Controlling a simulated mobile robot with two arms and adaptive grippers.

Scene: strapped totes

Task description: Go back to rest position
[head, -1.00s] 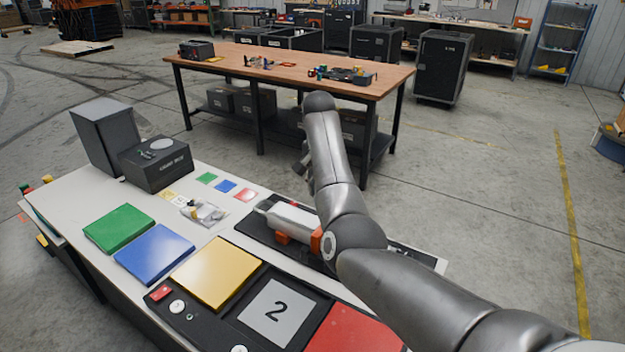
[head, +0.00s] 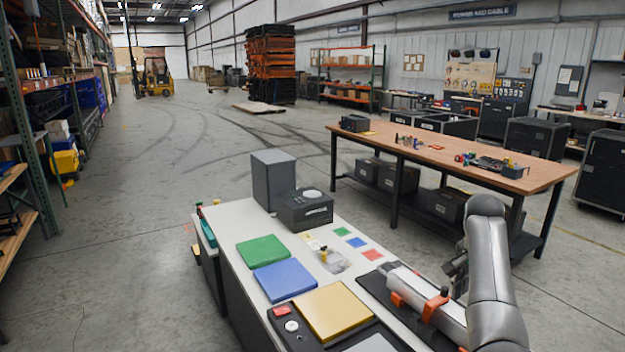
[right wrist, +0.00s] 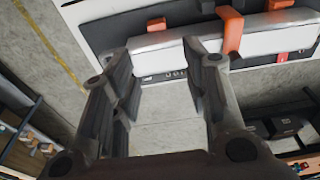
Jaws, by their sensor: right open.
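My right gripper (right wrist: 158,85) is open and empty in the right wrist view, its two dark fingers apart over grey floor and the edge of the white table. In the head view my right gripper (head: 455,272) shows small and partly hidden beside my right arm, to the right of the white table (head: 232,222). A white device with orange straps (head: 425,302) lies on a black mat near it, and it also shows beyond the fingertips in the right wrist view (right wrist: 270,40). My left gripper is not in view.
Green (head: 263,251), blue (head: 285,280) and yellow (head: 332,312) tiles lie on the table. A dark box (head: 305,212) and a grey box (head: 272,180) stand at its far end. A wooden workbench (head: 470,155) stands behind. The floor on the left is free.

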